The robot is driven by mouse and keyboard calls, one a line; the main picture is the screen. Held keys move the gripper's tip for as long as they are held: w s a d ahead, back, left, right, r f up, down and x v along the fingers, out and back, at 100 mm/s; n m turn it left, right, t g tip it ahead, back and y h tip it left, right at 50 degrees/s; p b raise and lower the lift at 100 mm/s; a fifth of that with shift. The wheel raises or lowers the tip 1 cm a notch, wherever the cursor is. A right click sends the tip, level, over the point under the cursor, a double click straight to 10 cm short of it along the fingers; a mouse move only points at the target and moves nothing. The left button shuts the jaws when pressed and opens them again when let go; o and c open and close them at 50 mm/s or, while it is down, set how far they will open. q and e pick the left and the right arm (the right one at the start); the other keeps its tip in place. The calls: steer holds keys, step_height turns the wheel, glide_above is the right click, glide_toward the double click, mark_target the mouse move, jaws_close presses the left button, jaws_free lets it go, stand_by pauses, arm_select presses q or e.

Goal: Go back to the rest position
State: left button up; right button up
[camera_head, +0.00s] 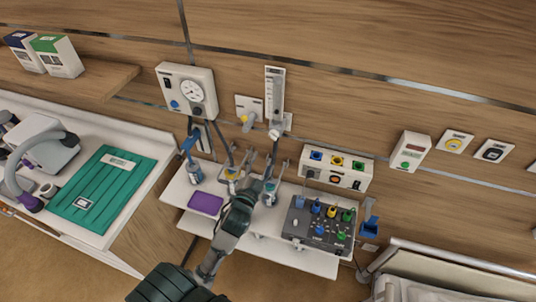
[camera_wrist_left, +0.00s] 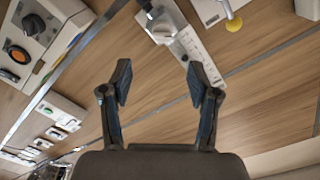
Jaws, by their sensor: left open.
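My left gripper (camera_head: 265,172) is in front of the wall equipment, above the white shelf, with its arm coming up from the bottom of the head view. In the left wrist view its two dark fingers (camera_wrist_left: 158,82) stand wide apart with nothing between them. Beyond them are the wood wall and a white flowmeter panel (camera_wrist_left: 185,48). My right gripper is in neither view.
A white shelf (camera_head: 262,248) carries a purple tray (camera_head: 205,202) and a grey panel with coloured knobs (camera_head: 318,223). A gauge unit (camera_head: 187,91) hangs on the wall. A teal mat (camera_head: 103,190) lies at left; a bed rail (camera_head: 465,262) stands at lower right.

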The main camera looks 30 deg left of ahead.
arm_select(q)
steer(key=s+d+f+n+g+h, duration=0.1)
steer(key=s+d+f+g, duration=0.25)
steer(key=f, duration=0.45)
steer(key=s+d+f+n+g+h, duration=0.1)
steer(key=s+d+f+g, duration=0.1)
steer(key=s+f+g, duration=0.45)
steer(key=s+d+f+n+g+h, duration=0.15)
steer(key=s+d+f+g, duration=0.4)
steer(key=s+f, duration=0.75)
steer(key=s+f+b, duration=0.2)
steer(key=f+b, duration=0.1)
steer(key=f, duration=1.3)
steer(key=s+f+b, duration=0.2)
steer(key=f+b, duration=0.1)
steer(key=f, duration=1.3)
steer(key=s+a+f+g+b, duration=0.1)
steer(key=s+a+f+b, duration=0.1)
steer(key=s+f, duration=1.4)
steer(key=shift+s+a+f+b, duration=0.25)
steer(key=shift+f+b, duration=0.5)
steer(key=shift+f, duration=0.2)
